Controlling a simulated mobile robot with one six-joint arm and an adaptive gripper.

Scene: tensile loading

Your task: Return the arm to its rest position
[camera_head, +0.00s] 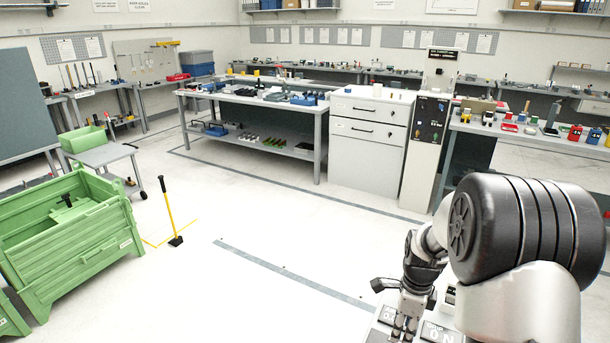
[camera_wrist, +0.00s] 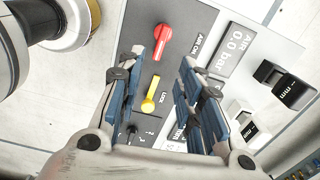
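My arm reaches in from the lower right of the head view, bent downward. My gripper (camera_head: 403,326) points down over a light panel at the bottom edge of that view. In the wrist view my gripper (camera_wrist: 172,72) has its two blue-padded fingers apart, with nothing held between them. Below the fingers lies a grey control panel (camera_wrist: 200,22). It carries a red knob (camera_wrist: 163,40) by the words AIR ON and a yellow lever (camera_wrist: 153,95) by the word LOCK. A display (camera_wrist: 235,45) reads 0.0 bar. The gap between the fingers and the panel cannot be judged.
Two dark-topped blocks marked mm (camera_wrist: 288,88) stand at the panel's right. A white drawer cabinet (camera_head: 368,140) and a workbench (camera_head: 250,100) stand behind. A green crate (camera_head: 75,235) and a yellow-handled hammer (camera_head: 170,215) are at the left. The middle floor is clear.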

